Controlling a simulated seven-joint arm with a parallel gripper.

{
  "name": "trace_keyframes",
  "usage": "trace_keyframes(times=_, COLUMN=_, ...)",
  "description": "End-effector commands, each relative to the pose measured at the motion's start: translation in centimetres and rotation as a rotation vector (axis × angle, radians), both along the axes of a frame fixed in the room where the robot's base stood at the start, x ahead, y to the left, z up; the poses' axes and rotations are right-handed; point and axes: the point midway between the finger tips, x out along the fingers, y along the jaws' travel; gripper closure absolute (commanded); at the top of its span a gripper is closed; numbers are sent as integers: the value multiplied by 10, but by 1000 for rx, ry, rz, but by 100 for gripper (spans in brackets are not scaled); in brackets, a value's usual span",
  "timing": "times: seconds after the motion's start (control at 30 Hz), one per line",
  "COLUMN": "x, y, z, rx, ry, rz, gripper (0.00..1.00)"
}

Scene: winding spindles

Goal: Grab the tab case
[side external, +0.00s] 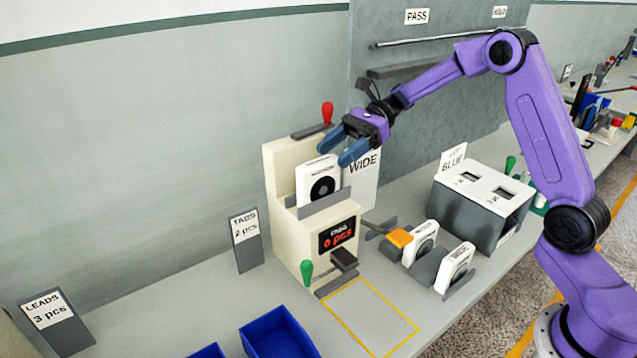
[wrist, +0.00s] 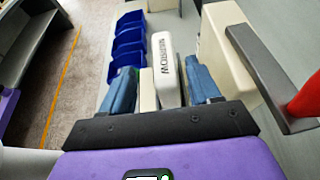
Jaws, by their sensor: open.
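A white case with a black round face (side external: 320,185) stands upright in the holder of a cream machine (side external: 283,190), whose red-lettered display reads 0 pcs. It looks like the tab case. My gripper (side external: 341,150) is open at the top of this case, its two blue fingers pointing down toward it. In the wrist view the white case (wrist: 167,70) shows between the spread fingers of my gripper (wrist: 160,78), with dark lettering on its narrow edge. Gaps show beside the fingers; I cannot tell how deep they reach.
Two more white cases (side external: 424,238) (side external: 455,266) stand in a grey rack to the right, an orange piece (side external: 400,238) beside them. A red-knobbed lever (side external: 327,113) rises behind the machine, close to my gripper in the wrist view (wrist: 305,95). Blue bins (side external: 278,335) stand in front.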

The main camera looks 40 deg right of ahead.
Motion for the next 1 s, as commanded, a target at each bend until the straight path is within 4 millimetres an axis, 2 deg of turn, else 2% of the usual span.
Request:
trace_keyframes(times=0.13, x=1, y=10, z=-4, rx=1, ry=1, rz=3, gripper=38)
trace_keyframes(times=0.43, x=5, y=45, z=-18, rx=0, ry=1, rz=2, gripper=38)
trace_keyframes(times=0.73, x=5, y=50, z=-20, rx=1, ry=0, rz=0, gripper=38)
trace_keyframes(times=0.77, x=5, y=50, z=-20, rx=1, ry=0, rz=0, gripper=42)
trace_keyframes(times=0.93, x=5, y=49, z=-20, rx=1, ry=0, rz=0, gripper=97)
trace_keyframes(times=1.0, x=5, y=50, z=-20, rx=1, ry=0, rz=0, gripper=100)
